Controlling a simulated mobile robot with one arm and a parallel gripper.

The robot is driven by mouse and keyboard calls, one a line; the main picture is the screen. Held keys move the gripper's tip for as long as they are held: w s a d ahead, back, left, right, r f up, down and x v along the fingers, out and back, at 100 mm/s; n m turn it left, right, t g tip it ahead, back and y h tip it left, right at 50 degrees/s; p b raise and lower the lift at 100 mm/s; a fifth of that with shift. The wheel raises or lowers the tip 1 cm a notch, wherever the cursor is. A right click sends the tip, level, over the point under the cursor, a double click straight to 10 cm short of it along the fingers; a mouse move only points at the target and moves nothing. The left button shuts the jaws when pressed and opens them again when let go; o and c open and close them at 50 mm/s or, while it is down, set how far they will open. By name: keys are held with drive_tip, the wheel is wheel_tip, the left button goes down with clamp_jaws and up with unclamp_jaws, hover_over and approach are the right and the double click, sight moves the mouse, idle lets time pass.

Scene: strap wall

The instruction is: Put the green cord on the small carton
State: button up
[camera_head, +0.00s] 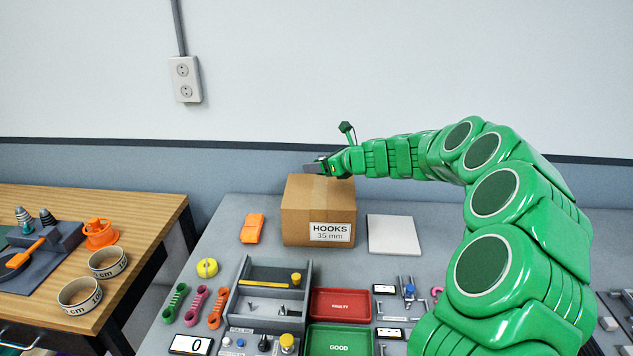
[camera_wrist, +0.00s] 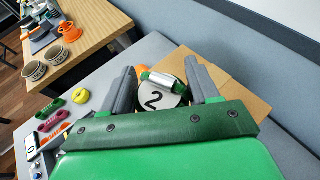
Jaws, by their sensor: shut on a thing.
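The green cord (camera_head: 175,303), a knotted-looking loop-ended strip, lies at the bench's left; it also shows in the wrist view (camera_wrist: 50,108). My gripper is far from it. The small carton (camera_head: 303,213), brown and labelled HOOKS 35 mm, stands on the bench near the wall; part of its top shows in the wrist view (camera_wrist: 240,97). My gripper (camera_head: 312,167) is over the carton's top. In the wrist view its jaws (camera_wrist: 161,68) are shut on a silver-and-green piece (camera_wrist: 165,72) beside a white face marked 2. I cannot tell whether the piece touches the carton.
A magenta cord (camera_head: 196,305) and an orange cord (camera_head: 218,308) lie by the green one, near a yellow roll (camera_head: 207,268). A grey tray (camera_head: 242,300), a red tray (camera_head: 341,305) and a green tray (camera_head: 340,340) stand in front. A white plate (camera_head: 393,234) lies right of the carton.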

hover_over(316, 189)
drive_tip(key=shift+f, duration=2.6)
drive_tip(key=shift+w+f, duration=0.15)
drive_tip(key=shift+f, duration=1.5)
drive_tip(key=shift+f, duration=0.1)
drive_tip(key=o, duration=1.1)
drive_tip(key=shift+d, duration=0.1)
drive_tip(key=v, duration=1.2)
